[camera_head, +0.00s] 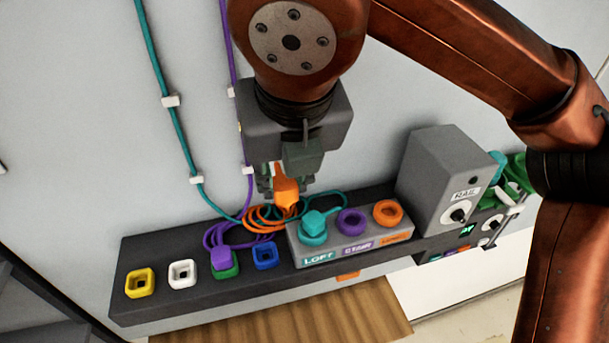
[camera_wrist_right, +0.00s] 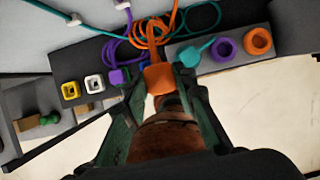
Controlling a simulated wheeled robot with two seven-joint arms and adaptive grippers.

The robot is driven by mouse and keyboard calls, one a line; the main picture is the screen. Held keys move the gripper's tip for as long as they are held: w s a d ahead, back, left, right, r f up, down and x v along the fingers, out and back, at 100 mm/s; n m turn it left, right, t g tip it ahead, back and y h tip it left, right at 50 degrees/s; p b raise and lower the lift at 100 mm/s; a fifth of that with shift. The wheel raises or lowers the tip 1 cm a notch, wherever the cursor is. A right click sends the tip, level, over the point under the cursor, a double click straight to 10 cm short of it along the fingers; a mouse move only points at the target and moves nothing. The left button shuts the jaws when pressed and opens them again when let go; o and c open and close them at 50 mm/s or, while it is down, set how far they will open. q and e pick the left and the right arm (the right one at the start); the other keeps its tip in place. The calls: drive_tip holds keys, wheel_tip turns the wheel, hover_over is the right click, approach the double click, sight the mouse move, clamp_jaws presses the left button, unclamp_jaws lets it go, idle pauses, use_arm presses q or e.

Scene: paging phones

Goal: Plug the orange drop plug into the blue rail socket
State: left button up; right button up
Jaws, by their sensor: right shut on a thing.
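The orange drop plug (camera_head: 287,190) is held in my right gripper (camera_head: 283,183), above the shelf and its coiled orange cable. In the right wrist view the orange plug (camera_wrist_right: 159,78) sits between the two fingers of my right gripper (camera_wrist_right: 158,82). The blue rail socket (camera_head: 265,255) is an empty square socket on the dark shelf, below and slightly left of the plug. In the wrist view it is mostly hidden behind the plug and fingers. The plug is apart from the socket. My left gripper is not in view.
Yellow (camera_head: 140,283) and white (camera_head: 182,274) sockets are empty. A purple plug (camera_head: 221,258) sits in the green socket (camera_head: 228,271). A grey block (camera_head: 350,245) has a teal plug (camera_head: 314,225) and empty purple and orange rings. A grey speaker box (camera_head: 446,180) stands right.

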drive_tip(key=a, duration=0.2)
drive_tip(key=w+a, duration=0.1)
drive_tip(key=a, duration=0.2)
drive_tip(key=shift+w, duration=0.15)
drive_tip(key=shift+d, duration=0.2)
